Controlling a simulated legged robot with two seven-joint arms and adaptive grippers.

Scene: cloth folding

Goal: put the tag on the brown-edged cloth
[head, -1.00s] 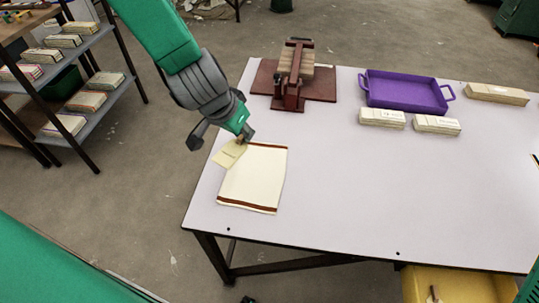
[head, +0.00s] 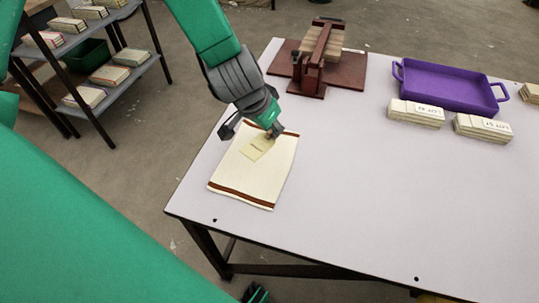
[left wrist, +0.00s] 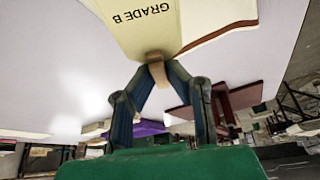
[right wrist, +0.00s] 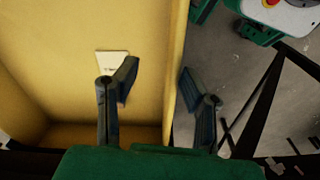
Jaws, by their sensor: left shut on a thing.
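The cream cloth with brown edge bands (head: 241,181) lies flat at the left end of the table. My left gripper (head: 272,133) is shut on the pale yellow tag (head: 258,147), over the far part of the cloth. In the left wrist view the tag (left wrist: 130,18) reads "GRADE B" and the fingertips (left wrist: 157,66) pinch its edge, with the cloth (left wrist: 212,18) behind it. I cannot tell whether the tag touches the cloth. My right gripper (right wrist: 157,85) is open and empty beside a yellow bin's wall.
A dark red press (head: 316,62) stands at the back of the table (head: 350,190). A purple tray (head: 448,83) and bundles of labelled cloths (head: 416,113) are to the right. The yellow bin (right wrist: 70,60) holds a pale card (right wrist: 112,65). The table's middle is clear.

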